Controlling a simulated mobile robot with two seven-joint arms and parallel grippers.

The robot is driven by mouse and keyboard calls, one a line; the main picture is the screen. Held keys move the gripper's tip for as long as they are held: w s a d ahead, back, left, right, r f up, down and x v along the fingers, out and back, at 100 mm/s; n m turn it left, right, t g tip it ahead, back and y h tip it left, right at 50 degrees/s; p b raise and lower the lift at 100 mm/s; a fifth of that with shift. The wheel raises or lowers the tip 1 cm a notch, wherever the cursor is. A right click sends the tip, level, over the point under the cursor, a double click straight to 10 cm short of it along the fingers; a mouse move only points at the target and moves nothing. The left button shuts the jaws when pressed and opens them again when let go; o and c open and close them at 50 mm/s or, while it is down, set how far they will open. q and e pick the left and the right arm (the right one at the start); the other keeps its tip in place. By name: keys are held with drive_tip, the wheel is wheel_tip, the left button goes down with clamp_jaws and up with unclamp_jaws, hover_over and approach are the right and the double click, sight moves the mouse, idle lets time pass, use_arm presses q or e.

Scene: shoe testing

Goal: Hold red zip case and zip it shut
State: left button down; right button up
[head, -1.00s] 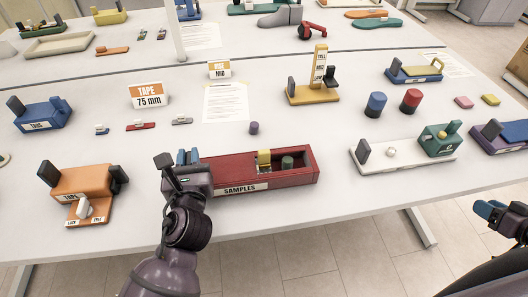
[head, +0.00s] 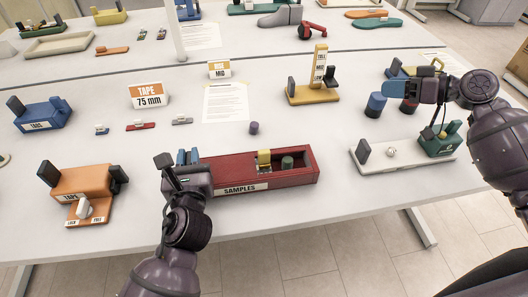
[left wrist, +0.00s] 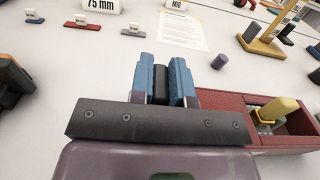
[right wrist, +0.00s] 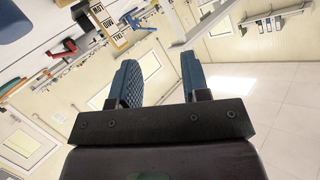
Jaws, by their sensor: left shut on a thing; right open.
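The red zip case (head: 225,171) lies on the near table, with a "SAMPLES" label (head: 240,189) on its front. Its right part is open, and a dark green cylinder (head: 287,162) sits inside. A yellow pull tab (head: 264,157) stands at the left edge of the opening. My left gripper (head: 187,157) is at the case's left end, shut on a dark upright tab (left wrist: 160,84) between its blue fingers. My right gripper (head: 388,90) is open and empty, raised above the table's right side; its spread fingers show in the right wrist view (right wrist: 160,85).
Right of the case is a white base with a green block (head: 440,142). Blue (head: 375,105) and red cylinders stand under my right gripper. A yellow stand (head: 315,92) is behind the case, and a small purple cylinder (head: 254,128) is close to it. An orange tape fixture (head: 82,183) is left.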

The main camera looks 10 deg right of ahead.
drive_tip(key=a+n+g, duration=0.6)
drive_tip(key=a, duration=1)
drive_tip(key=n+g+h, duration=0.3)
drive_tip(key=n+h, duration=0.3)
approach(266, 151)
drive_tip(key=x, duration=1.1)
clamp_jaws()
